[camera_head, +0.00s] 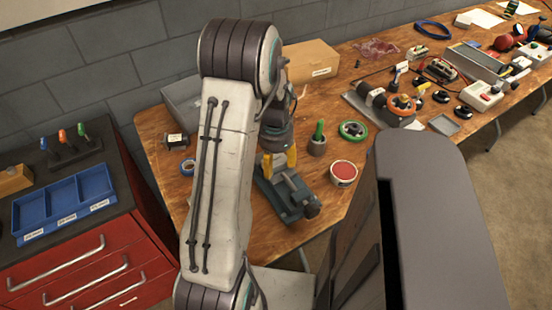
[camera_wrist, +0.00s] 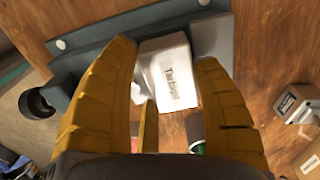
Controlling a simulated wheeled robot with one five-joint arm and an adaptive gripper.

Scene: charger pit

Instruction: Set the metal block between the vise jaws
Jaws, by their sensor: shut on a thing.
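The metal block (camera_wrist: 168,75) is pale, with a printed label, and sits between the yellow fingers of my gripper (camera_wrist: 165,58) in the wrist view. My gripper is shut on it. The blue-grey vise (camera_wrist: 85,68) lies beyond the fingertips, and the block overlaps its edge in the picture. In the head view, my gripper (camera_head: 279,160) points down at the far end of the vise (camera_head: 287,205) on the wooden bench. The block cannot be made out clearly there. I cannot tell whether it is between the jaws or above them.
Right of the vise stand a green-handled tool in a cup (camera_head: 318,143), a red-topped tin (camera_head: 343,173) and a green ring (camera_head: 353,130). A cardboard box (camera_head: 312,62) and a grey bin (camera_head: 185,98) stand behind. A red drawer cabinet (camera_head: 95,265) is at left.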

